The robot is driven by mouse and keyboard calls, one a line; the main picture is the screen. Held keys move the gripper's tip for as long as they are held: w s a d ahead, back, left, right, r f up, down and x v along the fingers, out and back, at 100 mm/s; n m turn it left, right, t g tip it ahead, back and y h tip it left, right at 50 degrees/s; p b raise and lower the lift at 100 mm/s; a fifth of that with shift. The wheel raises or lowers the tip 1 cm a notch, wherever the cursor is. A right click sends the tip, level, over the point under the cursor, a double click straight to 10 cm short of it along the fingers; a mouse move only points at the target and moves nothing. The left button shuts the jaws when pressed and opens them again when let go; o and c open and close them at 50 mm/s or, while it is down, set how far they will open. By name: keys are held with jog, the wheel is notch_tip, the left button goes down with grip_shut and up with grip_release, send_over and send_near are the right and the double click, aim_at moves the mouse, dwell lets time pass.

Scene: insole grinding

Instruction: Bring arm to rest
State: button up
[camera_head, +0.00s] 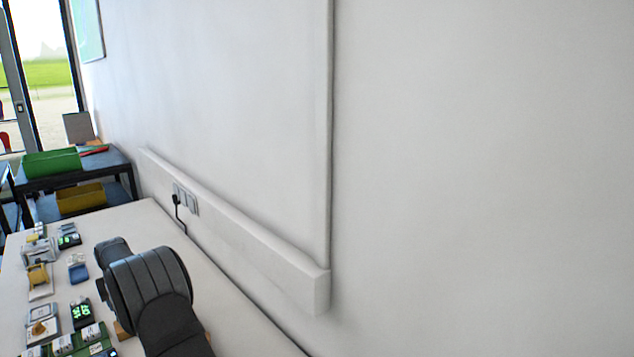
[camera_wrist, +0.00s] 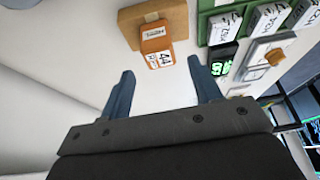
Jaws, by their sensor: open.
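My gripper (camera_wrist: 160,92) shows in the wrist view with its two blue-grey fingers spread apart. It is open, and nothing sits between the fingers. An orange block with a white label (camera_wrist: 157,45) lies on the white table beyond the fingertips, apart from them. In the head view my dark arm rises over the white table (camera_head: 225,318) at the lower left, and my fingers cannot be made out there.
Several small labelled items and a green holder (camera_head: 88,340) stand on the table's left side. A white wall with a trunking strip (camera_head: 250,245) runs along the right. A shelf with a green bin (camera_head: 52,162) and a yellow bin (camera_head: 80,198) stands at the far left.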

jog(key=x, duration=0.7)
notch_tip(320, 180, up, 4)
jog(key=shift+r, duration=0.1)
jog(key=w+d+r, duration=0.3)
jog(key=d+r, duration=0.4)
jog(key=d, duration=0.5)
jog(key=s+d+f+m+h, duration=0.1)
jog(key=s+d+m+h, duration=0.1)
jog(key=s+d+m, duration=0.5)
jog(key=s+d+f+m+h, duration=0.1)
jog(key=s+d+m+h, duration=0.2)
jog(key=s+d, duration=1.6)
jog(key=d+m, duration=0.4)
jog(key=d, duration=0.1)
jog(key=shift+s+d+f+t, duration=0.35)
jog(key=shift+t, duration=0.05)
jog(key=w+a+n, duration=0.2)
jog(key=w+a, duration=0.2)
jog(key=a, duration=0.1)
jog(key=w+a+r+n+y, duration=0.1)
jog(key=w+a+n, duration=0.1)
jog(key=w+a, duration=0.3)
jog(key=w+a+r+n+y, duration=0.1)
jog(key=w+a, duration=0.4)
jog(key=shift+a+r+n, duration=0.15)
jog(key=shift+a+n, duration=0.05)
jog(key=shift+n, duration=0.2)
